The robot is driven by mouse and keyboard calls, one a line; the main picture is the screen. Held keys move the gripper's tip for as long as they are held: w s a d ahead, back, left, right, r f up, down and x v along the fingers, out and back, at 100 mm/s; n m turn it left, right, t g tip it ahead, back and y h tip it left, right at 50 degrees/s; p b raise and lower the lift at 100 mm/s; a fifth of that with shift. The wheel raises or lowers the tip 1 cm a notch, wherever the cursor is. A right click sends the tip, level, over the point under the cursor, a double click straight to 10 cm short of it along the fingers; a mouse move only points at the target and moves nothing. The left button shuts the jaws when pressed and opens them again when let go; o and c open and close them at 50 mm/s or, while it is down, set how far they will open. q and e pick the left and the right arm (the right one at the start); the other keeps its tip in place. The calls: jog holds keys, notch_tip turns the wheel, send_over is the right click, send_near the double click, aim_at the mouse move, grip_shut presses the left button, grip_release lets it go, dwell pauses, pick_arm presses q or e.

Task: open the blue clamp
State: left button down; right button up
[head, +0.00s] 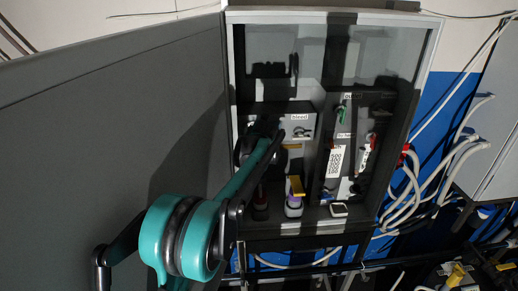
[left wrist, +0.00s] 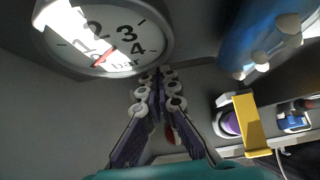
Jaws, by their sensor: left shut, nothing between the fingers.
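No part in view can be surely told as the blue clamp. In the left wrist view, a small blue piece (left wrist: 294,122) sits at the right, and a large blue cylinder (left wrist: 262,38) with white knobs is at the upper right. A yellow lever (left wrist: 250,125) stands beside a purple ring (left wrist: 230,123); the lever also shows in the head view (head: 296,186). My left gripper (left wrist: 158,88) is shut and empty, below a round pressure gauge (left wrist: 104,38) and left of the lever, apart from it. In the head view its fingertips are hidden inside the cabinet. My right gripper is not in view.
My left arm reaches into a grey-framed cabinet (head: 434,50). A large dark panel (head: 100,110) stands at the left. Inside are a grey box (head: 298,120) and a white-labelled device (head: 335,162). Pale hoses (head: 405,190) hang outside at the right.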

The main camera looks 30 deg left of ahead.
pick_arm(q)
jog(key=v, duration=1.2)
jog(key=s+d+f+n+h+b, duration=0.1)
jog(key=s+d+f+n+b, duration=0.5)
jog(key=s+f+n+b, duration=0.4)
jog(key=s+d+f+n+h+b, duration=0.2)
jog(key=s+d+f+n+b, duration=0.3)
jog(key=f, duration=1.7)
jog(key=s+d+f+n+g+h+b, duration=0.1)
jog(key=s+d+f+n+b, duration=0.5)
jog(key=s+f+n+b, duration=0.8)
notch_tip(320, 180, down, 2)
jog(key=s+h+b, duration=0.1)
jog(key=s+b, duration=0.1)
jog(key=s, duration=0.1)
jog(key=shift+d+n, duration=0.3)
